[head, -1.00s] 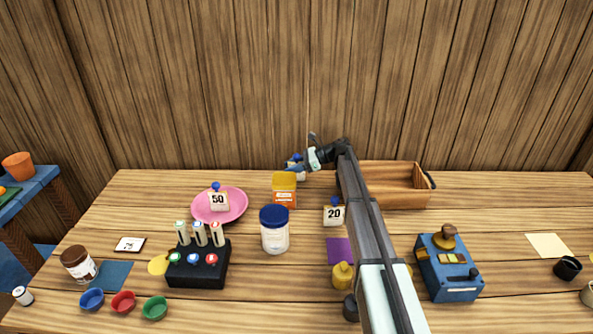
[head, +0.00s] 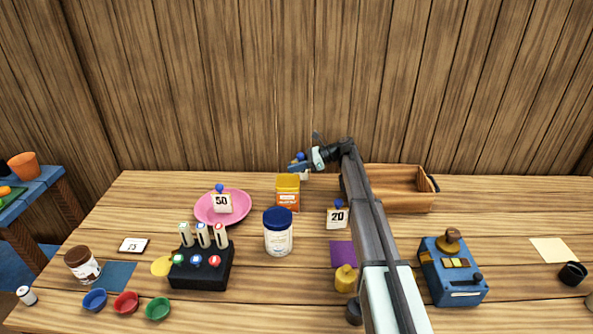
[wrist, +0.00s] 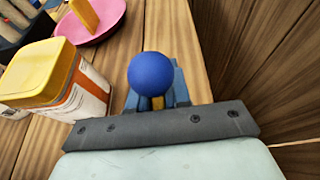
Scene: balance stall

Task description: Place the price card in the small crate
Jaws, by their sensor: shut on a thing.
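My gripper (head: 300,167) is shut on a price card with a round blue knob (head: 300,156), at the back of the table behind the orange box. A small pale part of the card shows below the fingers; its number cannot be read. In the wrist view the blue knob (wrist: 151,74) stands between the blue fingers (wrist: 152,99) and hides most of the card. The small wooden crate (head: 405,202) stands to the right of my gripper, partly behind my arm. The part of its inside that shows looks empty.
The orange box with yellow lid (head: 288,193) stands close to my gripper. A pink plate (head: 238,208) bears a 50 card (head: 221,203). A blue-lidded jar (head: 278,234) and a blue scale-like device (head: 455,285) stand nearer.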

